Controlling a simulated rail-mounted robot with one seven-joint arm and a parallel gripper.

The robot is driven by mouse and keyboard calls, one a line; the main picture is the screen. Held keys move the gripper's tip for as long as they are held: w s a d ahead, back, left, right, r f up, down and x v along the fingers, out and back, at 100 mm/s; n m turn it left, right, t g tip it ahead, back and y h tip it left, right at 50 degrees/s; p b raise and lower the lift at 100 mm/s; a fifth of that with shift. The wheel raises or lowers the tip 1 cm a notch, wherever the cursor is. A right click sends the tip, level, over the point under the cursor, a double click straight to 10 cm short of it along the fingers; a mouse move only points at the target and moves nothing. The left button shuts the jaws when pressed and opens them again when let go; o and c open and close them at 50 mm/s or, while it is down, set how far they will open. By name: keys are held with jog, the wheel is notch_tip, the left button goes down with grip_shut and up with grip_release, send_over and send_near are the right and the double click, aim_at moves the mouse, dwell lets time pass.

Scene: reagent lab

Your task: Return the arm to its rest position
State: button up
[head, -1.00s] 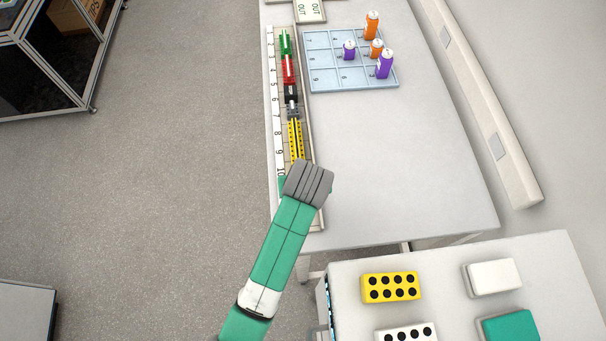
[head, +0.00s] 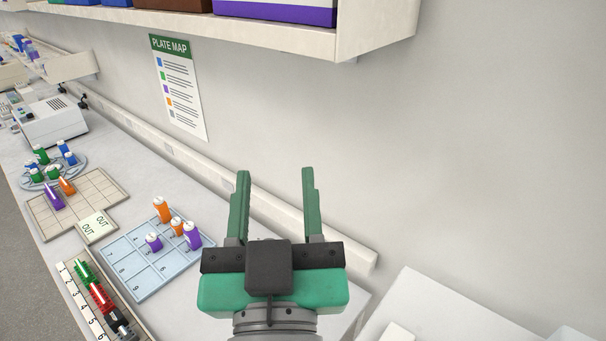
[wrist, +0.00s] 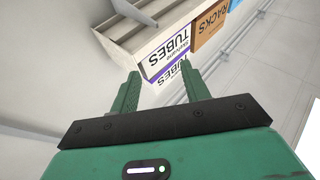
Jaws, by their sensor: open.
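My gripper (head: 276,180) is raised in the head view, above the near end of the bench, with its two green fingers pointing up and apart. The gap between the fingers is empty. In the wrist view my gripper (wrist: 160,82) also shows open with nothing between its fingers. Beyond the fingers there, a wall shelf holds a white TUBES box (wrist: 168,50) with a purple edge.
A blue numbered tray (head: 135,283) holds orange and purple bottles left of my gripper. A numbered strip (head: 72,291) with green, red and black pieces lies nearer. A wall shelf (head: 374,30) overhangs above. A RACKS box (wrist: 210,33) sits beside the TUBES box.

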jog(key=s+d+r+m+t+h, duration=0.1)
jog(key=s+d+r+t, duration=0.2)
jog(key=s+r, duration=0.3)
jog(key=shift+r+h, duration=0.3)
jog(key=shift+r, duration=0.25)
jog(key=shift+s+d+r, duration=0.1)
notch_tip(320, 180, up, 11)
jog(key=p, duration=1.1)
